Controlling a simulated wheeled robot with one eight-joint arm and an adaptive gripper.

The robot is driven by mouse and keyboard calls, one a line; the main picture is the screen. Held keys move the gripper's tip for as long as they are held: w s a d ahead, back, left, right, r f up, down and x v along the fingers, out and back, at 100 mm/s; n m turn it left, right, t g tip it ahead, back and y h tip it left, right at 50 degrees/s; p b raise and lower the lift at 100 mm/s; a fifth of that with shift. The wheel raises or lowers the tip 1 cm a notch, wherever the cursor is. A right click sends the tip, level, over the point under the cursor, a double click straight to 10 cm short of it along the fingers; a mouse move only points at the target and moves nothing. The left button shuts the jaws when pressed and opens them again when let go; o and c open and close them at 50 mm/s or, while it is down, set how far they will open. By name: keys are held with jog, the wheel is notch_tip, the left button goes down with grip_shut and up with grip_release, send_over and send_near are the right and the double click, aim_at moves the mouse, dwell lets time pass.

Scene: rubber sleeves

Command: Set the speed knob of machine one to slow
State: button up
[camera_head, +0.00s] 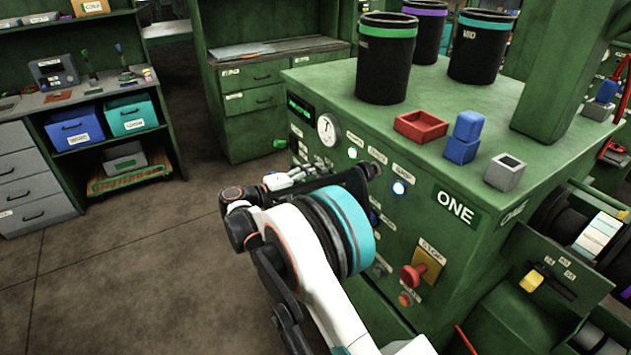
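Machine one (400,130) is a big green cabinet with a "ONE" sign on its front panel. I cannot make out the speed knob; my arm covers the panel's lower left part. My gripper (298,184) is in front of that part, mostly hidden by my own wrist. I cannot tell whether it touches the panel, or whether it is open or shut.
A green post (570,70) rises at right. Shelves with blue (74,128) and teal bins (131,115) stand left. Floor between is clear.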

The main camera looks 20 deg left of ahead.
jog(key=v, duration=1.2)
jog(key=shift+w, duration=0.1)
